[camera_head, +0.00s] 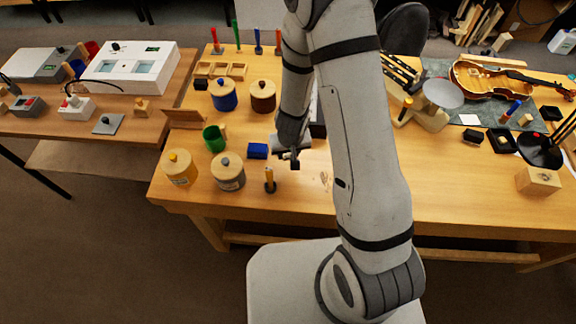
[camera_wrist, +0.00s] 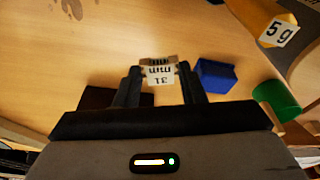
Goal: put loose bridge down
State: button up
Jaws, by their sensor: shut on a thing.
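My gripper (camera_wrist: 158,84) is shut on a small pale piece with a white label reading "31 mm", which I take as the loose bridge (camera_wrist: 158,71). The label is upside down in the wrist view, and the piece sits between the fingertips. In the head view my gripper (camera_head: 291,158) is over the front left part of the bench (camera_head: 320,203), just right of a blue block (camera_head: 257,151). The held piece is too small there to make out clearly. I cannot tell how high it is above the wood.
The blue block (camera_wrist: 215,77) and a green cup (camera_wrist: 277,100) are right of the fingers in the wrist view. Two lidded jars (camera_head: 228,171) and a small upright piece (camera_head: 269,179) stand nearby. A violin (camera_head: 490,82) lies far right. Bare wood lies ahead of the fingertips (camera_wrist: 125,30).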

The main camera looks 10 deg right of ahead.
aim_at(288, 167)
jog(key=shift+s+b+x, duration=0.2)
jog(key=shift+b+x, duration=0.65)
jog(key=shift+x, duration=0.25)
jog(key=shift+s+b+x, duration=0.25)
jog(key=shift+b+x, duration=0.65)
jog(key=shift+x, duration=0.15)
jog(key=shift+s+b+x, duration=0.2)
jog(key=shift+b+x, duration=0.65)
jog(key=shift+x, duration=0.25)
jog(key=shift+s+d+f, duration=0.1)
jog(key=shift+f, duration=0.15)
jog(key=o, duration=1)
